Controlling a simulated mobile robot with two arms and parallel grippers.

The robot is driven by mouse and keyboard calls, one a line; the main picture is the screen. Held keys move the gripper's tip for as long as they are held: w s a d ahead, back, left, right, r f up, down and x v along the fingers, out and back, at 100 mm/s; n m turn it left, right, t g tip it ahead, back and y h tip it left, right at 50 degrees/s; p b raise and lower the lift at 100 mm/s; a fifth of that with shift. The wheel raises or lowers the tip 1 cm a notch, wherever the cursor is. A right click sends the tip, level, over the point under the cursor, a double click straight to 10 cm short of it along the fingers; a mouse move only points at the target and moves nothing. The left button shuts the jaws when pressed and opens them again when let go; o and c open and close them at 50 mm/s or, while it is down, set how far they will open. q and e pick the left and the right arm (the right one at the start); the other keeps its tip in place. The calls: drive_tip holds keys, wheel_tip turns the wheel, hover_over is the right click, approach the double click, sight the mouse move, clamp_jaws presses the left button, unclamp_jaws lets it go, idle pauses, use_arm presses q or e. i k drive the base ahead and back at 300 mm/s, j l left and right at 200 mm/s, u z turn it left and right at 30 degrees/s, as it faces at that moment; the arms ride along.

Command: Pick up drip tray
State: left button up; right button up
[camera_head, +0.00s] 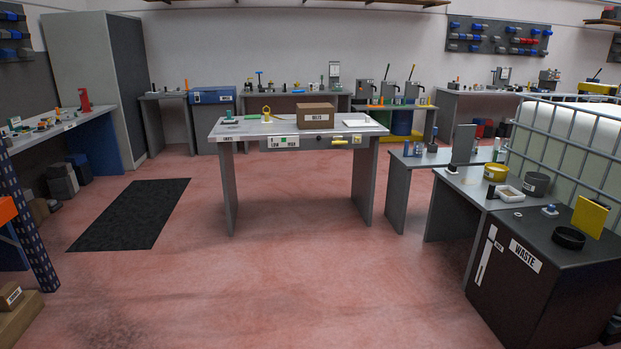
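No label reads as a drip tray, and I cannot tell for sure which item it is. A shallow black round pan (568,238) sits on top of the dark waste cabinet (545,285) at the right. A small white rectangular tray (509,194) lies on the grey bench (462,181) behind that cabinet. A flat white piece (361,122) lies at the right end of the middle table (235,133). Neither of my grippers is in view.
The red floor (275,275) is clear up to the middle table. A black mat (132,214) lies to the left. A cardboard box (315,115) stands on the middle table. A blue post (25,220) rises at the left edge, and a caged white tank (560,140) stands at the right.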

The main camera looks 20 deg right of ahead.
sight(508, 194)
drive_tip(key=i+z, duration=0.3)
drive_tip(key=i, duration=0.3)
drive_tip(key=i+z, duration=0.3)
drive_tip(key=i, duration=0.3)
drive_tip(key=i+j+z, duration=0.25)
drive_tip(key=i, duration=0.3)
drive_tip(key=i+l+z, duration=0.1)
drive_tip(key=i+z, duration=0.2)
drive_tip(key=z, duration=0.2)
drive_tip(key=i+z, duration=0.3)
drive_tip(key=z, duration=0.2)
drive_tip(key=i+z, duration=0.3)
drive_tip(key=z, duration=0.2)
drive_tip(key=i+j+z, duration=0.25)
drive_tip(key=z, duration=0.25)
drive_tip(key=i+u, duration=0.35)
drive_tip(key=i, duration=1.1)
drive_tip(key=j, duration=0.05)
